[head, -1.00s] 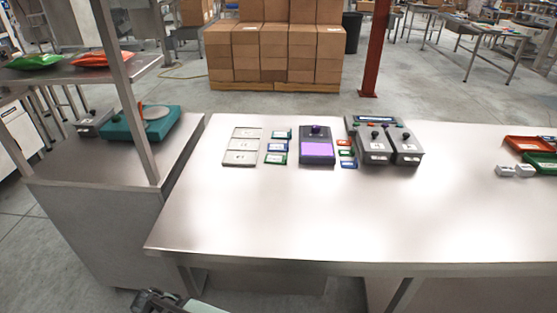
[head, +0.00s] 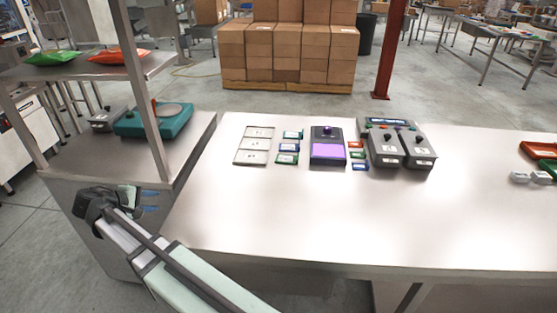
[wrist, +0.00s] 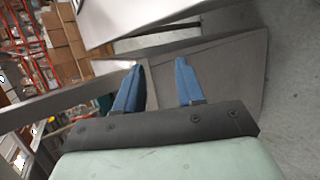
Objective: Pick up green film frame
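A smaller column right of the device has an orange, a green (head: 358,155) and a blue piece. Which green piece is the film frame I cannot tell. My gripper (head: 151,201) is left of the table's front left corner, well away from all of them. In the wrist view its two blue fingers (wrist: 158,70) are apart with nothing between them.
A grey three-slot tray (head: 238,157) lies left of the pieces. The purple-screened device (head: 328,150) and grey boxes (head: 387,163) stand to the right. A side bench holds a teal scale (head: 150,126) behind a metal post (head: 153,95). The table's front half is clear.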

